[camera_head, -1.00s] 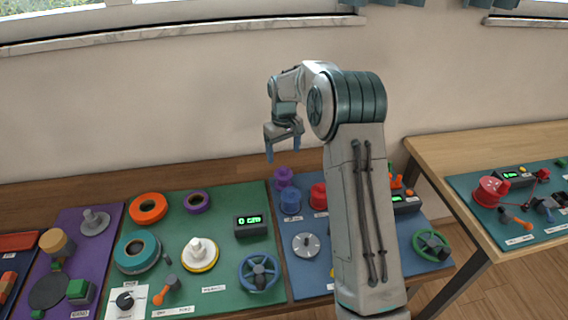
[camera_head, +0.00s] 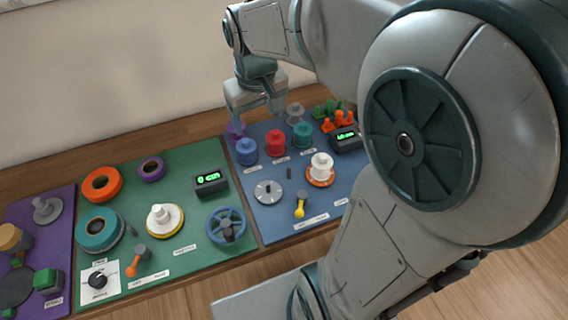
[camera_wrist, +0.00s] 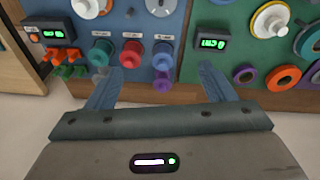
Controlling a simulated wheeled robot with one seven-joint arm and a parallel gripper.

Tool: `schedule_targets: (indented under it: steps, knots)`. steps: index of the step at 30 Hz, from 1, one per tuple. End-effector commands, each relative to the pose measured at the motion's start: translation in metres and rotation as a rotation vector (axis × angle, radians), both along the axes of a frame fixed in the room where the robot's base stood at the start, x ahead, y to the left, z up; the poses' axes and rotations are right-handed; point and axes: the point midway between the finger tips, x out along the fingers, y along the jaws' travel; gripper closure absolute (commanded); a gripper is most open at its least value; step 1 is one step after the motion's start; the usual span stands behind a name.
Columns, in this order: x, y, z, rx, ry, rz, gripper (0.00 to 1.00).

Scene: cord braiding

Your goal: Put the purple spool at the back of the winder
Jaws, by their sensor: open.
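The purple spool (camera_head: 236,129) stands at the back left corner of the blue mat, behind the blue spool, partly hidden by a finger of my gripper in the head view. It also shows in the wrist view (camera_wrist: 162,84), between the fingertips in the picture. My gripper (camera_head: 254,112) is open and empty, above the back of the blue mat. The blue mat (camera_head: 243,180) carries a grey disc (camera_head: 268,192), a yellow-handled crank (camera_head: 301,205) and a white spool on an orange base (camera_head: 321,170). I cannot tell which part is called the winder.
Blue (camera_head: 246,151), red (camera_head: 275,143) and teal (camera_head: 302,135) spools stand in a row in front of the purple one. A grey spool (camera_head: 295,114) and orange and green pieces are further right. A display (camera_head: 346,140) stands beside them. A green mat (camera_head: 140,200) lies left.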

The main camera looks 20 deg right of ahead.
Motion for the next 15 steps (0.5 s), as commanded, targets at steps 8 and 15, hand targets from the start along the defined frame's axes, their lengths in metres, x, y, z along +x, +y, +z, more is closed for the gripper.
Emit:
schedule_targets:
  steps: [8,15]
  knots:
    - [-0.093,-0.004,-0.011,0.042,-0.067,-0.093,0.23]
    - [-0.125,-0.006,-0.024,0.064,-0.091,-0.127,0.23]
